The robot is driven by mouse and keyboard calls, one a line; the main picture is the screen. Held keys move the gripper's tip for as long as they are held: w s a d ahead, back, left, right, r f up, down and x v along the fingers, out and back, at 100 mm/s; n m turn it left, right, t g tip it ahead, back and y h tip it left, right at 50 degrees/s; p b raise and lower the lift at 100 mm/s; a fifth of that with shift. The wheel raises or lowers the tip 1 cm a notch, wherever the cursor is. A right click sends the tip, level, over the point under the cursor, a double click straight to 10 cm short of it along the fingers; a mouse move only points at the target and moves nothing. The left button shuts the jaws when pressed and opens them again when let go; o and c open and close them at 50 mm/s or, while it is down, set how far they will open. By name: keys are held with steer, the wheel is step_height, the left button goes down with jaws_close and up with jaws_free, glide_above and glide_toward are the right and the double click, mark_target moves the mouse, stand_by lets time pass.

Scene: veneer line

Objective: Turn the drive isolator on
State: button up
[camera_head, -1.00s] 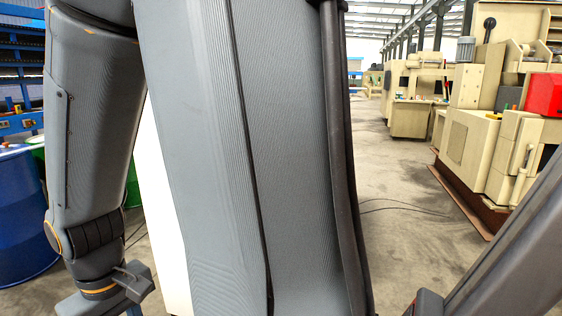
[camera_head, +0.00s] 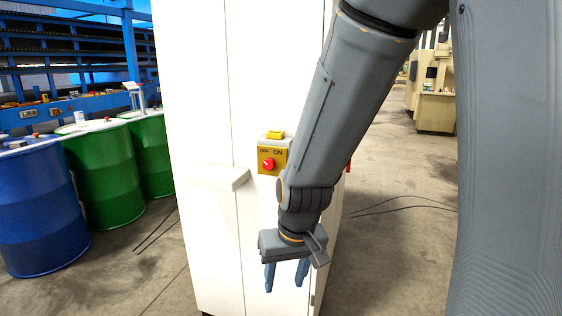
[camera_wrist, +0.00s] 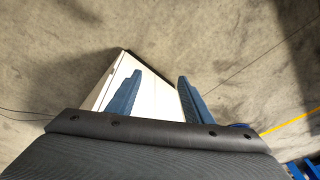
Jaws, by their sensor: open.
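The drive isolator (camera_head: 272,153) is a yellow plate with a red round knob (camera_head: 268,164) and the words OFF and ON, on the front of a tall white cabinet (camera_head: 205,240). Which word the knob points to is too small to tell. My gripper (camera_head: 285,278) hangs fingers down in front of the cabinet, below and slightly right of the isolator, apart from it. Its two blue fingers are spread and empty. In the wrist view the open fingers (camera_wrist: 155,95) show with the white cabinet (camera_wrist: 145,85) between and beyond them; the isolator is not in that view.
A pale ledge (camera_head: 218,178) juts from the cabinet left of the isolator. Blue (camera_head: 42,215) and green (camera_head: 105,180) drums stand at left before blue racking (camera_head: 65,55). Dark cables (camera_head: 400,205) lie on the floor at right. Cream machinery (camera_head: 433,105) stands far back.

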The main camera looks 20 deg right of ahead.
steer(key=w+a+r+m+t+p, duration=0.1)
steer(key=w+a+r+t+p, duration=0.15)
steer(key=w, duration=0.45)
steer(key=w+a+r+t+p, duration=0.2)
steer(key=w+t, duration=0.1)
steer(key=w, duration=0.5)
steer(key=m+t+h+p, duration=0.4)
steer(key=t+h+p, duration=0.3)
steer(key=h, duration=0.4)
glide_toward(267, 165)
steer(key=w, duration=0.2)
steer(key=shift+g, duration=0.25)
steer(key=x, duration=0.2)
steer(key=p+x, duration=0.1)
steer(key=x, duration=0.2)
steer(key=d+p+x, duration=0.1)
steer(key=x, duration=0.1)
steer(key=shift+d+r, duration=0.15)
steer(key=shift+r, duration=0.05)
steer(key=c, duration=1)
steer(key=shift+c, duration=0.3)
